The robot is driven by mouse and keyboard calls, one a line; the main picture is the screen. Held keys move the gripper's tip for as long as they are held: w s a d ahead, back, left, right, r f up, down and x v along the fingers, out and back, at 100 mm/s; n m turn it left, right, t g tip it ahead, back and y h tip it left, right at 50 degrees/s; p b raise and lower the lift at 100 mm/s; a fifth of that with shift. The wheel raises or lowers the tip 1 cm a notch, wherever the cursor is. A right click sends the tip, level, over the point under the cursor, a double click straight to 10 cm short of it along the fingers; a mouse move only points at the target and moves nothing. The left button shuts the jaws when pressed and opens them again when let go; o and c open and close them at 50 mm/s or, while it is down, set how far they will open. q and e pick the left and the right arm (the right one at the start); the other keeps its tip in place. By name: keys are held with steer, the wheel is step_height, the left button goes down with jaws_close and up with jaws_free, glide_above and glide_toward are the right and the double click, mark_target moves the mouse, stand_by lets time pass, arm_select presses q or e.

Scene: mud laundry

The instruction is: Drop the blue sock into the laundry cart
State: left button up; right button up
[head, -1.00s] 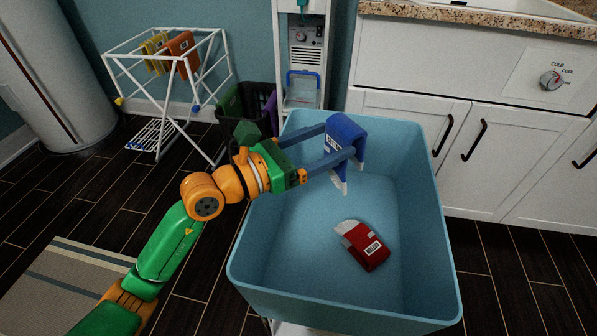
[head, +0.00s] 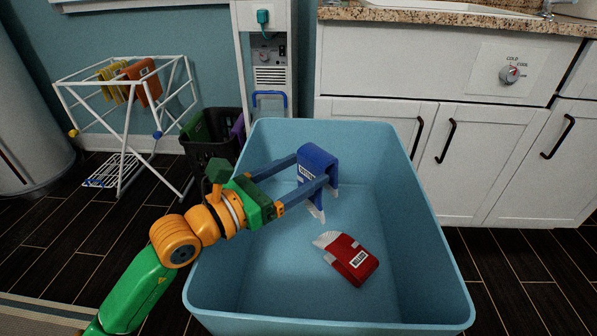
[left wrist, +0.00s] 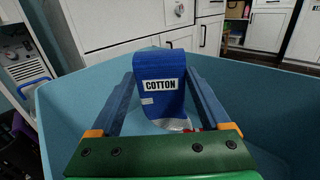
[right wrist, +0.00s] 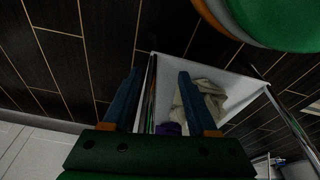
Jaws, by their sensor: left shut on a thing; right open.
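The blue sock (head: 317,167) hangs folded between the fingers of my left gripper (head: 312,172), over the inside of the laundry cart (head: 452,290). In the left wrist view the blue sock (left wrist: 160,82) carries a white COTTON label, with both fingers at its sides. The cart is a light-blue open tub, and a red sock (head: 350,258) lies on its floor. My right gripper (right wrist: 158,85) shows only in the right wrist view, with its fingers apart and nothing between them close up.
A white drying rack (head: 125,110) with yellow and orange socks stands at the left. A dark basket (head: 210,150) stands behind the cart. White cabinets (head: 480,180) are at the right. The right wrist view shows a white bin (right wrist: 235,88) with pale cloth.

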arm_select(q)
steer(key=o, duration=1.2)
steer(key=shift+c, duration=0.2)
steer(key=shift+r, duration=0.15)
arm_select(e)
steer(key=s+d+f+p, duration=0.3)
steer(key=s+d+p, duration=0.3)
steer(key=s+p, duration=0.55)
arm_select(q)
steer(key=s+r+p, duration=1)
steer(key=s+r, duration=0.2)
steer(key=s, duration=0.2)
steer(key=shift+d+r+p, duration=0.35)
steer(key=shift+d+p, duration=0.05)
steer(key=shift+d, duration=0.05)
arm_select(e)
steer(key=s+a+r, duration=0.1)
steer(key=r, duration=0.4)
steer(key=s+a+r+g, duration=0.1)
steer(key=a+r, duration=0.1)
steer(key=r, duration=0.3)
steer(key=shift+s+a+g, duration=0.3)
steer(key=shift+s, duration=0.1)
